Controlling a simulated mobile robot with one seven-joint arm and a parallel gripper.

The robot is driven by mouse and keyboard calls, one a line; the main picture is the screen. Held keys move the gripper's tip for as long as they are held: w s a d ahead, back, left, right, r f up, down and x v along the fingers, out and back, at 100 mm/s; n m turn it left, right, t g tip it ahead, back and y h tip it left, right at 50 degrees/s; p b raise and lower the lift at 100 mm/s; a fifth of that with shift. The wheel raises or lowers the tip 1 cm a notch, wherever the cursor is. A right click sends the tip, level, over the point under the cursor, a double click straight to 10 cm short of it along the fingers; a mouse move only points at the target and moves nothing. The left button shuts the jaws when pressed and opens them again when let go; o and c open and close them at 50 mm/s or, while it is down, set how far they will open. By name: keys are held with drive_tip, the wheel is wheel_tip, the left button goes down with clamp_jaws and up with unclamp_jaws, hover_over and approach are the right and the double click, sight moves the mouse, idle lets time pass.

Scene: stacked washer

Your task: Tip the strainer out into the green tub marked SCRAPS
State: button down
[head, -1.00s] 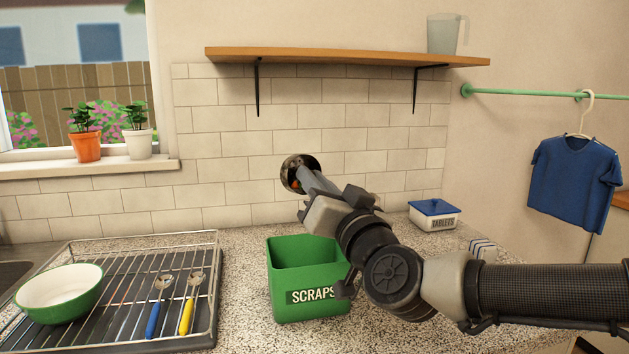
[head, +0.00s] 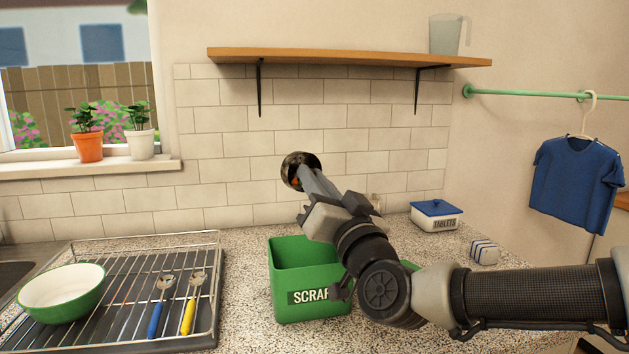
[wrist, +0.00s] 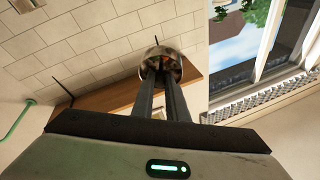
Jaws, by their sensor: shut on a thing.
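My gripper (head: 307,180) is shut on the strainer (head: 297,165), a small round metal cup with something orange in it. My gripper holds it up in front of the tiled wall, above the back of the green tub (head: 285,285) marked SCRAPS.
A drying rack (head: 110,290) with a green bowl (head: 62,293) and two spoons stands left of the tub. A wooden shelf (head: 350,57) hangs above.

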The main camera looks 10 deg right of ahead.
idle(0.3)
drive_tip(key=shift+m+t, duration=0.4)
drive_tip(key=shift+t, duration=1.3)
drive_tip(key=shift+w+a, duration=0.1)
drive_tip(key=shift+w, duration=0.1)
